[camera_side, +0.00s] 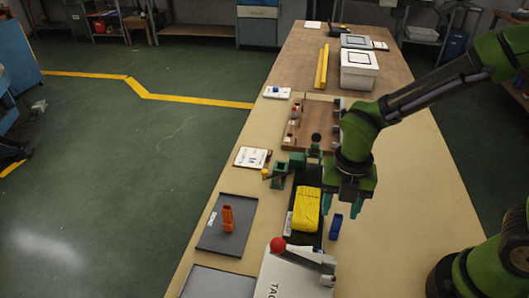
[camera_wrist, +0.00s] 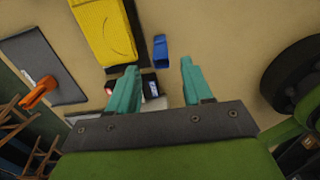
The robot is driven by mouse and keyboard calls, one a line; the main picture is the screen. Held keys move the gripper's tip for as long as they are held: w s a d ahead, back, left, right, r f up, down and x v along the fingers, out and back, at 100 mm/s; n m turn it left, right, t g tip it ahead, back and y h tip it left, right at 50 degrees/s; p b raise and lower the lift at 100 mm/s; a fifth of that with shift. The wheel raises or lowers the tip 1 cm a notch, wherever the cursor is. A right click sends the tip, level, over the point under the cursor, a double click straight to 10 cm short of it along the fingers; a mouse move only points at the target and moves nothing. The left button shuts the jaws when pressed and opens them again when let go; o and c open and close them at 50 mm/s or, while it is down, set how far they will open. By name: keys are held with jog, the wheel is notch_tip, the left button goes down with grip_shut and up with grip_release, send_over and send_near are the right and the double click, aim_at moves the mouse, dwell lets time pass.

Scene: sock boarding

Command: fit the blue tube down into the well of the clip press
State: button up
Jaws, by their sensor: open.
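The blue tube (camera_side: 336,226) stands on the tan bench just right of the black board with the yellow folded piece; it also shows in the wrist view (camera_wrist: 160,50). My gripper (camera_side: 341,207) is open and empty, pointing down near the tube. In the wrist view the tube appears just beyond the gap between my fingertips (camera_wrist: 158,72), and neither touches it. A white press with a red ball on its lever (camera_side: 289,280), lettered "TA...", stands at the front edge of the picture; I take it for the clip press. Its well cannot be made out.
The yellow folded piece (camera_side: 307,208) lies left of the tube. An orange upright piece (camera_side: 228,218) stands on a dark grey tray (camera_side: 212,236). A green fixture (camera_side: 283,172) and a wooden board (camera_side: 322,106) are behind. Bench right of the tube is clear.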

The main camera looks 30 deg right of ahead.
aim_at(339, 216)
notch_tip(339, 216, down, 6)
jog(key=shift+d+r, duration=0.15)
dwell(0.3)
grip_shut()
